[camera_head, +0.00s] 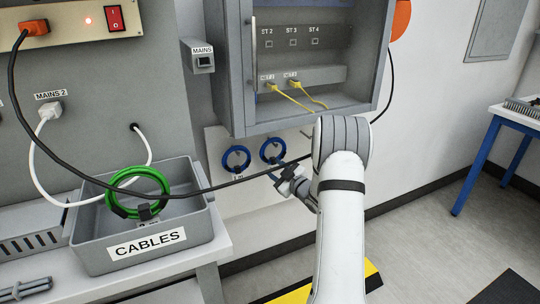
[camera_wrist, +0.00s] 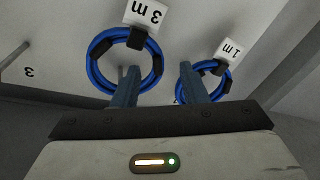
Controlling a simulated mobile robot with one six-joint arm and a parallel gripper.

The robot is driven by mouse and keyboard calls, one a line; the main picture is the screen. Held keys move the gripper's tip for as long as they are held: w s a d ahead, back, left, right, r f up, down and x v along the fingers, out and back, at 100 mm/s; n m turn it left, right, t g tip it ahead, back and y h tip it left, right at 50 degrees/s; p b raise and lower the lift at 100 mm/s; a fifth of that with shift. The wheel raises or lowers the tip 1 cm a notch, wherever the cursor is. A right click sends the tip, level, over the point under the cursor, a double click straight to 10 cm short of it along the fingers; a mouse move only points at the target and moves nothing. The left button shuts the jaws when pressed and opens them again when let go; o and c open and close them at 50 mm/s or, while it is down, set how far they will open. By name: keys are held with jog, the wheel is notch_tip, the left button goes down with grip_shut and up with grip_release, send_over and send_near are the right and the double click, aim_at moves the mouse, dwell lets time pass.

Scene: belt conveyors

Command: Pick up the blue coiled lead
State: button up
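Two blue coiled leads hang side by side on the pale panel under the cabinet, the left one (camera_head: 224,158) and the right one (camera_head: 262,150). In the wrist view, the picture is upside down; one coil (camera_wrist: 92,62) has a "3 m" tag and the other (camera_wrist: 229,84) a "1 m" tag. My gripper (camera_head: 287,180) is just below and right of the right coil in the head view. In the wrist view my gripper (camera_wrist: 158,82) has its fingers apart with nothing between them. One finger overlaps the 3 m coil, the other the 1 m coil; contact cannot be told.
A grey CABLES bin (camera_head: 90,258) holds a green coil (camera_head: 113,190). A black cable (camera_head: 75,174) sags across in front of the panel. The open cabinet (camera_head: 235,70) overhangs the coils. A bare peg (camera_wrist: 14,54) shows in the wrist view.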

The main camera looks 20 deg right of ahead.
aim_at(266, 160)
jog(key=x, duration=0.7)
jog(key=shift+w+d+r+b, duration=0.15)
jog(key=shift+d+r+b, duration=0.05)
jog(key=shift+b, duration=0.1)
grip_shut()
